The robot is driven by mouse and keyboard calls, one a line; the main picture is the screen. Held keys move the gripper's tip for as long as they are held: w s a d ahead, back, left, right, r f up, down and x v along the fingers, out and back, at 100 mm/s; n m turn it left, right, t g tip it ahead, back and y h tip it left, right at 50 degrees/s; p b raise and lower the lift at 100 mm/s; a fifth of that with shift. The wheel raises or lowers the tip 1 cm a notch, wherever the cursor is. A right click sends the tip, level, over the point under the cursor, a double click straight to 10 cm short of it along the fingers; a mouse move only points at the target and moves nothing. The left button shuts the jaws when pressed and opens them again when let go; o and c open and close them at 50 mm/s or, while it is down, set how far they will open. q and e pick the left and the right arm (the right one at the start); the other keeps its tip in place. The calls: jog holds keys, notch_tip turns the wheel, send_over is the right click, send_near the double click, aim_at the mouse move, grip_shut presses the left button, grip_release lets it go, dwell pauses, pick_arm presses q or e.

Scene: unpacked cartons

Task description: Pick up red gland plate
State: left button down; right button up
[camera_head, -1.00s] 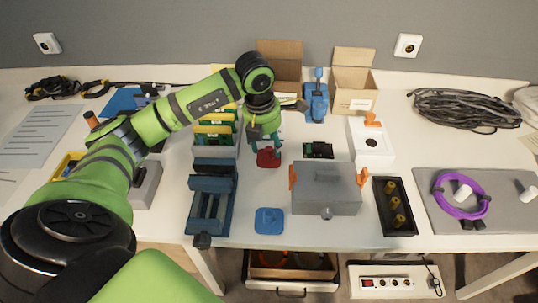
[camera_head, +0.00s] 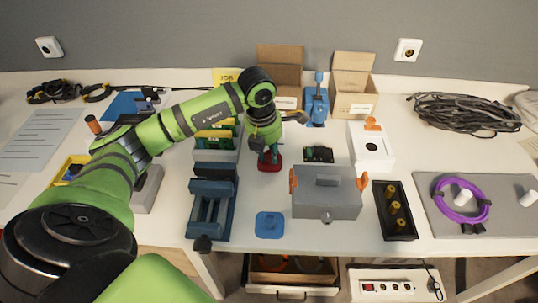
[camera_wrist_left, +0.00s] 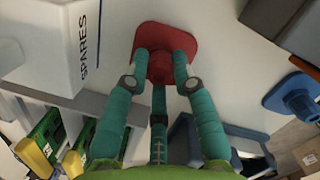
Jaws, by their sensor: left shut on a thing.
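The red gland plate (camera_head: 263,168) is a small square red plate with a round boss, on the white table in the middle, right of the vise. My left gripper (camera_head: 268,155) points down over it. In the left wrist view, the three teal fingers (camera_wrist_left: 160,70) are closed around the boss of the red gland plate (camera_wrist_left: 150,35). The plate's flange shows beyond the fingers. I cannot tell any gap under the plate, so it looks at table level. My right gripper is not in view.
A blue vise (camera_head: 212,205) stands left of the plate. A blue gland plate (camera_head: 270,225) lies in front, a grey box (camera_head: 327,198) with orange clips to the front right. A green circuit board (camera_head: 319,154) lies right, open cartons (camera_head: 279,75) stand behind.

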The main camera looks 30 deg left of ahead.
aim_at(269, 152)
pick_arm(q)
jog(key=shift+r, duration=0.55)
notch_tip(269, 152, up, 3)
jog(key=shift+w+f+b, duration=0.1)
jog(key=shift+b, duration=0.2)
jog(key=w+d+r+b, duration=0.1)
jog(key=w+d+r, duration=0.4)
jog(key=d, duration=0.5)
notch_tip(269, 152, up, 2)
jog(key=shift+d+r, duration=0.1)
jog(key=shift+d, duration=0.05)
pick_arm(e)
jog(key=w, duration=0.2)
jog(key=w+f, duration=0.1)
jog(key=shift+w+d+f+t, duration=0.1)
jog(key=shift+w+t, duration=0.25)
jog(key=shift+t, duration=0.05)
pick_arm(q)
jog(key=shift+w, duration=0.1)
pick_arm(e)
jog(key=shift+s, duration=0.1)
